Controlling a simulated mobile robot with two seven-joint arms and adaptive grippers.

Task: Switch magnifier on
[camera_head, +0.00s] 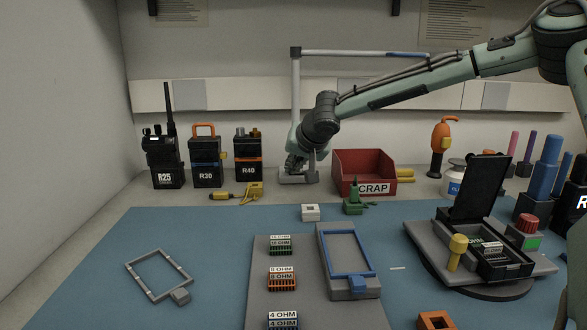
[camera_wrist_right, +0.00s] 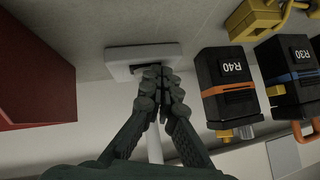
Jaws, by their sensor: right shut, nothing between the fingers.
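The magnifier stand shows in the head view as a pale base (camera_head: 298,179) at the back of the bench, with an upright post (camera_head: 296,85) and a long horizontal arm running right behind my right arm. My right gripper (camera_head: 293,166) is down at this base, shut and empty. In the right wrist view my shut fingertips (camera_wrist_right: 157,76) lie over the front of the pale base (camera_wrist_right: 142,58) and cover its dark middle part. I cannot tell whether they touch it. The lens end is not clearly visible. My left gripper is not in view.
A red SCRAP bin (camera_head: 364,168) stands right of the base. Radios R40 (camera_head: 248,158), R30 (camera_head: 206,165) and R25 (camera_head: 166,170) stand to the left. A yellow tool (camera_head: 240,192) lies in front. The blue mat (camera_head: 200,230) has free room at left.

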